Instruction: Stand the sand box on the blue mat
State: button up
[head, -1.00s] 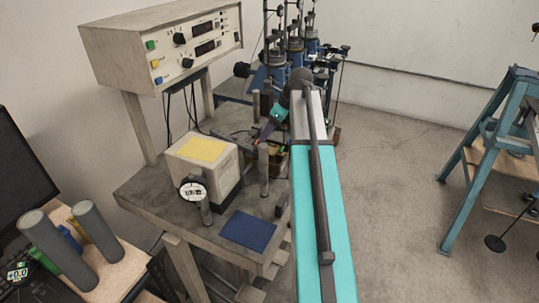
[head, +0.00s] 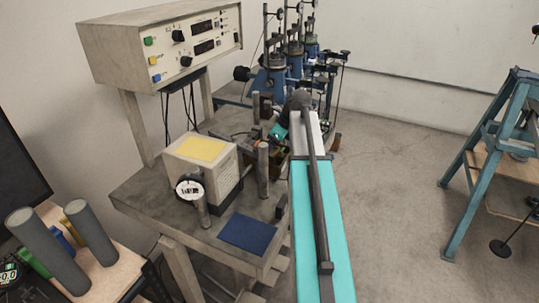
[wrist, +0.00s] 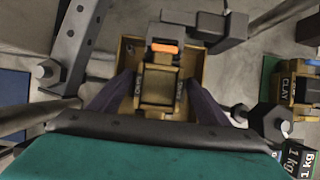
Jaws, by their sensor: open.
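The sand box (wrist: 158,85) looks like the ochre box with dark bands in the middle of the wrist view; its sideways lettering is too small to read surely. It sits over a wider ochre tray-like surface (wrist: 196,62). My gripper (wrist: 157,88) is open, with one dark finger on each side of the box. I cannot tell whether the fingers touch it. In the head view my gripper (head: 278,134) is partly hidden behind a post and my arm. The blue mat (head: 248,233) lies bare on the bench's front corner; a blue patch (wrist: 12,95) shows at the wrist view's left edge.
A box marked CLAY (wrist: 296,86) and a 1 kg weight (wrist: 296,160) are at the right. Metal posts (head: 263,170) and a dial gauge (head: 190,190) stand on the bench. A pale block with a yellow top (head: 202,149) is behind the gauge.

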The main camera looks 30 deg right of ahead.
jog(key=shift+s+a+f, duration=0.1)
jog(key=shift+s+f, duration=0.25)
jog(key=shift+f, duration=0.35)
jog(key=c, duration=1.2)
jog(key=o, duration=1.2)
jog(key=shift+f, duration=0.1)
jog(key=shift+w+r+p, duration=0.15)
jog(key=shift+r+p, duration=0.4)
jog(key=shift+r, duration=0.15)
jog(key=shift+w+r+p, duration=0.1)
jog(key=shift+r+p, duration=0.4)
jog(key=shift+r, duration=0.15)
jog(key=shift+w+r+p, duration=0.1)
jog(key=shift+r+p, duration=2)
jog(key=shift+r, duration=0.75)
